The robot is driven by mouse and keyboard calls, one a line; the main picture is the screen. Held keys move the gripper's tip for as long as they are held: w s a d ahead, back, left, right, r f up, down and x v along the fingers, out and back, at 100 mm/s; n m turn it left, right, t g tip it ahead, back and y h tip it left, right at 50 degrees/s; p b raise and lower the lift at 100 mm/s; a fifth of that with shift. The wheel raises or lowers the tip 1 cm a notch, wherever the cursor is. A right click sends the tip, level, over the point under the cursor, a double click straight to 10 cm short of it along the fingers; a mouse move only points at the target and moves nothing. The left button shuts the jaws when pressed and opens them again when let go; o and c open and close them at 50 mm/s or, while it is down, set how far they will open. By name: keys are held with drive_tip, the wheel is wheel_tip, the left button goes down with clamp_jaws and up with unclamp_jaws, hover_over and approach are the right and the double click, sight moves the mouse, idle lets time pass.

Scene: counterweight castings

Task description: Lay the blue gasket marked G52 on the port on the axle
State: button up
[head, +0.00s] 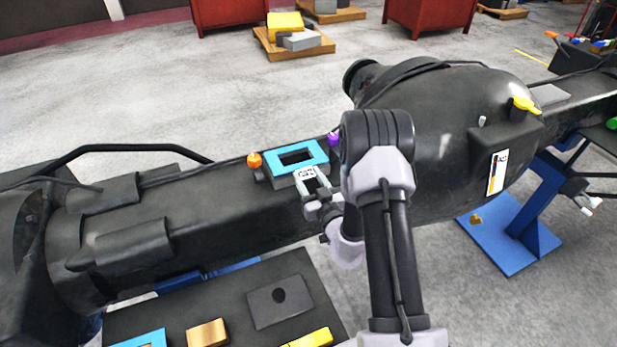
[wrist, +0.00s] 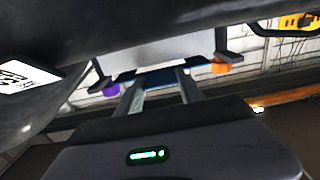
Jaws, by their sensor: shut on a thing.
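The blue gasket (head: 314,150) is a rectangular frame with a dark opening in its middle. A pale tab with dark lettering, too small to read surely, is on its near side. My gripper (head: 314,187) is shut on the gasket at this near side. The gasket is over the port, a raised grey block (head: 283,183) on the dark axle (head: 205,200), between an orange cap and a purple cap. I cannot tell whether it touches the port. In the wrist view the gasket (wrist: 160,79) is a thin blue edge at my fingertips.
The orange cap (head: 254,160) and purple cap (head: 334,139) stand close on either side of the gasket. Below the axle a dark tray (head: 237,295) holds another blue frame (head: 146,340), a tan block (head: 207,333), a dark holed plate (head: 280,312) and a yellow piece (head: 312,339).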

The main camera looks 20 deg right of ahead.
drive_tip(key=shift+f+b, duration=0.45)
drive_tip(key=shift+f, duration=0.35)
idle(0.4)
drive_tip(key=o, duration=1.4)
